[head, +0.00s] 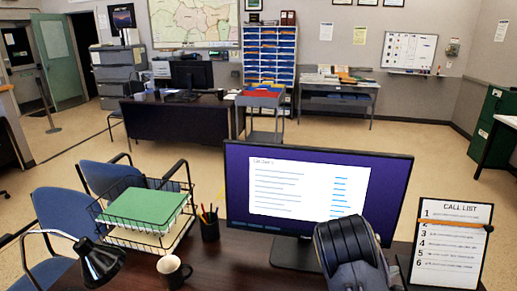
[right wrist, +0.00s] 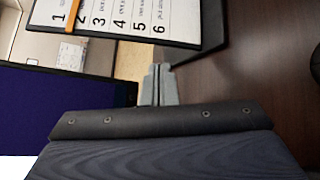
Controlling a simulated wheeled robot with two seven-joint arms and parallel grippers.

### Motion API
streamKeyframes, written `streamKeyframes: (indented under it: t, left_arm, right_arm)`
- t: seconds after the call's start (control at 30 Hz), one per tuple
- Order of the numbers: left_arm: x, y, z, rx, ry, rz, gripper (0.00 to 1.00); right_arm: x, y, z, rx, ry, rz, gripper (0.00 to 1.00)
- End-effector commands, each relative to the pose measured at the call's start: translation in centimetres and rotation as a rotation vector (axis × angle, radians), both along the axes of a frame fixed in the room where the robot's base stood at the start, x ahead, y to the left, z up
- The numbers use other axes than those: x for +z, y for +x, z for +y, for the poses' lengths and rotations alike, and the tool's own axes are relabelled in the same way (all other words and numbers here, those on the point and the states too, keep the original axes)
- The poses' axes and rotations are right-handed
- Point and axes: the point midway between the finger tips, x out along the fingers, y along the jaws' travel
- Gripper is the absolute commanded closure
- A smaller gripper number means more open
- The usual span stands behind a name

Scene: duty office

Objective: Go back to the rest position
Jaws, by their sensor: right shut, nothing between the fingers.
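My right gripper (right wrist: 157,70) is shut and empty in the right wrist view, its two grey fingertips together above the dark desk. In the head view my right arm rises in front of the monitor's lower right corner and hides its own fingertips. The call list board (head: 451,246) stands at the right of the desk, with an orange marker band across its upper lines; it also shows in the right wrist view (right wrist: 135,20), beyond the fingertips and apart from them. My left gripper is in neither view.
The monitor (head: 390,190) stands at the middle of the desk (head: 225,268). A wire tray (head: 112,235) with a green folder, a pen cup (head: 210,230), a mug (head: 173,271) and a black lamp (head: 100,262) stand to the left. Blue chairs (head: 62,215) are behind the desk's left side.

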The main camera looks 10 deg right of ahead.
Motion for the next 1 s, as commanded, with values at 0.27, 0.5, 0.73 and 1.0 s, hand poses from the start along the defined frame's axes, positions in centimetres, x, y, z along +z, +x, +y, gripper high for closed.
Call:
streamKeyframes:
  t: [0.27, 0.5, 0.73, 1.0]
  left_arm:
    - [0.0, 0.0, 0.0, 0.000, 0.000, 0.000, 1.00]
    - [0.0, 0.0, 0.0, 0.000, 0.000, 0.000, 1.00]
    - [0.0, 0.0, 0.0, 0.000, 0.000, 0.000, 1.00]
    - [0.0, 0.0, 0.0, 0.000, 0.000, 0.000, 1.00]
  right_arm:
    - [3.6, -10.1, 0.5, -0.450, 0.411, -0.177, 1.00]
    - [6.5, -17.2, 6.5, -0.706, 0.843, -0.278, 1.00]
    - [10.7, -22.3, 14.3, -0.788, 1.262, -0.348, 1.00]
    - [15.4, -27.3, 22.8, -0.715, 1.664, -0.412, 1.00]
